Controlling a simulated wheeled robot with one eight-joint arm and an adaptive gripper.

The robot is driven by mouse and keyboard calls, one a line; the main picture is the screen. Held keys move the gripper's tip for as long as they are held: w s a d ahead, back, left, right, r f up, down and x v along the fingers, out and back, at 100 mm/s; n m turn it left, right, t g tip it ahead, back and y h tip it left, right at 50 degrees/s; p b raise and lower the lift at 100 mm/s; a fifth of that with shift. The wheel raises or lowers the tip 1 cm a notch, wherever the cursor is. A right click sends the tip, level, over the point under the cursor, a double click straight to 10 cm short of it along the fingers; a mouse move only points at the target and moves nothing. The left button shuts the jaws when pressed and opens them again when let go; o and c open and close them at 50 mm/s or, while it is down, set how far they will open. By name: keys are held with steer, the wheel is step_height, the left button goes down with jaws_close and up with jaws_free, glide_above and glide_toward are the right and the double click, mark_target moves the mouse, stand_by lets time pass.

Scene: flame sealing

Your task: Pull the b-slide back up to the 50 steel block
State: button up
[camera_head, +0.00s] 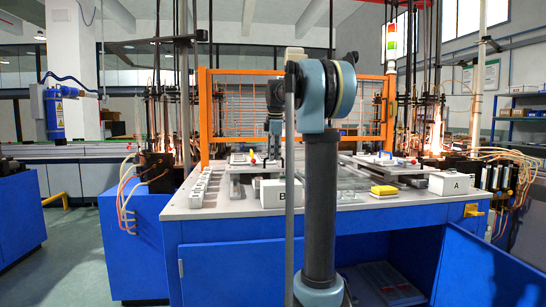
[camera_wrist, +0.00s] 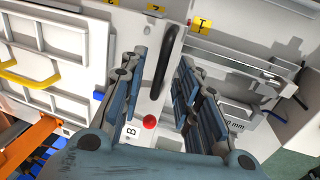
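In the wrist view, the b-slide is a white plate (camera_wrist: 152,103) with a "B" label and a red knob (camera_wrist: 149,122). A black bar handle (camera_wrist: 166,62) stands on it. My gripper (camera_wrist: 163,66) is open, with one finger on each side of the handle; contact cannot be told. A grey block (camera_wrist: 236,112) with a partly hidden "mm" marking lies right of the right finger; I cannot tell whether it is the 50 steel block. In the head view, my gripper (camera_head: 273,128) is over the left white fixture (camera_head: 240,158), partly hidden by my arm.
In the head view, white boxes marked B (camera_head: 270,194) and A (camera_head: 452,184) and a yellow block (camera_head: 383,190) stand on the bench. An orange mesh guard (camera_head: 203,120) stands behind; flames (camera_head: 436,132) burn beyond.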

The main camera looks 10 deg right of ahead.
steer(key=shift+f, duration=0.15)
steer(key=shift+c, duration=0.2)
jaws_close()
steer(key=s, duration=1.2)
steer(key=shift+s, duration=0.2)
steer(key=shift+o, duration=0.2)
jaws_free()
step_height(320, 180, up, 12)
steer(key=s, duration=0.2)
steer(key=shift+s+f, duration=0.15)
